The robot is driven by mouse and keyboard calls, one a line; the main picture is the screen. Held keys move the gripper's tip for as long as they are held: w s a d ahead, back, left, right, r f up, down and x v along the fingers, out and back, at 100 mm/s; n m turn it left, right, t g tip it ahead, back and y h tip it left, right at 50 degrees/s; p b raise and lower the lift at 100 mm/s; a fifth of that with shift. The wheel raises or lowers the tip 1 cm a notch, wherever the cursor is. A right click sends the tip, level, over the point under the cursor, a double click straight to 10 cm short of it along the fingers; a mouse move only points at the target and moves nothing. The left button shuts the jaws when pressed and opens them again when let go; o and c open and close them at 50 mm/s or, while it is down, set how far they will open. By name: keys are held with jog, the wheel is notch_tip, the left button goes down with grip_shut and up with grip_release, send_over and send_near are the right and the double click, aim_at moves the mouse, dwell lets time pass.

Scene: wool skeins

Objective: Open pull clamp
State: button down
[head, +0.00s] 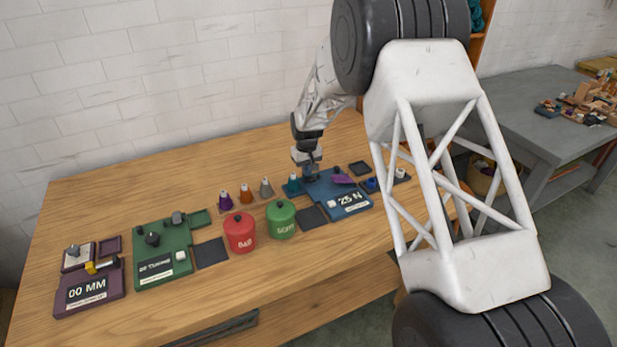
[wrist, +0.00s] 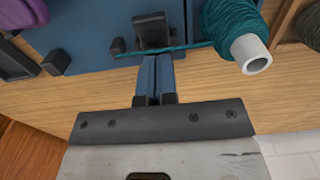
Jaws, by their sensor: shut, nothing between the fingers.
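The blue device (head: 322,190) with a "25 N" display lies at the right of the bench. Its panel (wrist: 90,30) fills the top of the wrist view. A dark block, seemingly the pull clamp (wrist: 153,28), sits on it. A teal strand (wrist: 180,47) runs from a teal skein (wrist: 232,22) past the clamp's near edge. My gripper (head: 309,177) is low over the device's far left part. In the wrist view its two blue fingers (wrist: 157,62) are together and empty, with tips just short of the clamp, at the strand. I cannot tell whether they touch.
A teal cone (head: 292,186) stands left of the device. A purple item (head: 343,180) lies on it. Red (head: 240,232) and green (head: 281,219) canisters, several small cones, a green device (head: 160,250) and a purple device (head: 90,287) stand further left. The bench front is clear.

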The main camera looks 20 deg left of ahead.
jog(key=shift+r, duration=3.5)
jog(key=s+d+r+m, duration=0.2)
jog(key=s+d+r, duration=0.5)
jog(key=d, duration=0.4)
jog(key=s+d+r+m+t, duration=0.1)
jog(key=s+d+r, duration=0.4)
jog(key=d+r, duration=0.4)
jog(key=s+d+r+m, duration=0.2)
jog(key=s+d+r, duration=0.45)
jog(key=d, duration=0.55)
jog(key=s+d+m, duration=0.1)
jog(key=s+d, duration=0.5)
jog(key=s, duration=0.4)
jog(key=s+d+m+t, duration=0.1)
jog(key=s+d, duration=0.5)
jog(key=s, duration=0.5)
jog(key=s+d+m, duration=0.2)
jog(key=s+d, duration=0.3)
jog(key=s, duration=0.5)
jog(key=shift+s+d+r+t, duration=0.25)
jog(key=shift+s+d+t, duration=0.05)
jog(key=shift+s+d, duration=0.1)
